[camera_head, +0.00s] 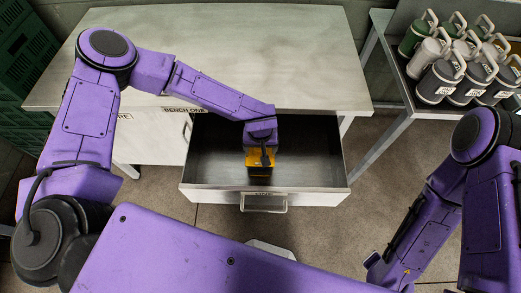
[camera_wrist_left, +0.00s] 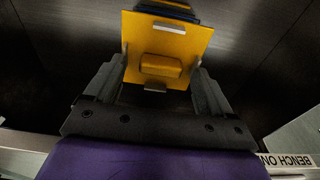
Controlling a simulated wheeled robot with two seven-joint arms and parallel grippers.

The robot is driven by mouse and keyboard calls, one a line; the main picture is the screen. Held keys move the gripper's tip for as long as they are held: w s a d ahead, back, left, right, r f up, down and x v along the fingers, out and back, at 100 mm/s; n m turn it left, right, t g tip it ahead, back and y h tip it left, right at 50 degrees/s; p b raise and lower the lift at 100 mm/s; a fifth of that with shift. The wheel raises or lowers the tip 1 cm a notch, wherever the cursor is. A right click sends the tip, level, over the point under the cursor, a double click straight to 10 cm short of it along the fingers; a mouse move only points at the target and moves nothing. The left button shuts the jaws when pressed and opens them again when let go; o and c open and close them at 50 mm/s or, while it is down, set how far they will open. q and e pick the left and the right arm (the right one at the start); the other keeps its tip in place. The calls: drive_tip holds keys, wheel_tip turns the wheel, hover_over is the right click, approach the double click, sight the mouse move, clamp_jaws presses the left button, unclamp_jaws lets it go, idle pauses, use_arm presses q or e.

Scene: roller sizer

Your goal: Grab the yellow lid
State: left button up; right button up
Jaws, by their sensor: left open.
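The yellow lid (camera_wrist_left: 190,42) is a square plate with a raised yellow block on it. It lies in the open drawer (camera_head: 215,150), and part of it shows under my left wrist in the head view (camera_head: 259,158). My left gripper (camera_wrist_left: 160,82) is open, with one finger at each side of the raised block. I cannot tell whether the fingers touch the lid. My right arm is at the right of the head view, but its fingers are not visible.
The drawer, with a front handle (camera_head: 264,203), is pulled out from a metal-topped bench (camera_head: 220,45). Its floor is clear on both sides of the lid. A side table (camera_head: 392,100) at the right holds several handled canisters. Green crates (camera_head: 25,50) are stacked at the left.

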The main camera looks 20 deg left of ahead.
use_arm(q)
drive_tip(key=shift+a+f, duration=0.1)
drive_tip(key=shift+f, duration=0.6)
drive_tip(key=c, duration=1.1)
drive_tip(key=shift+r, duration=0.15)
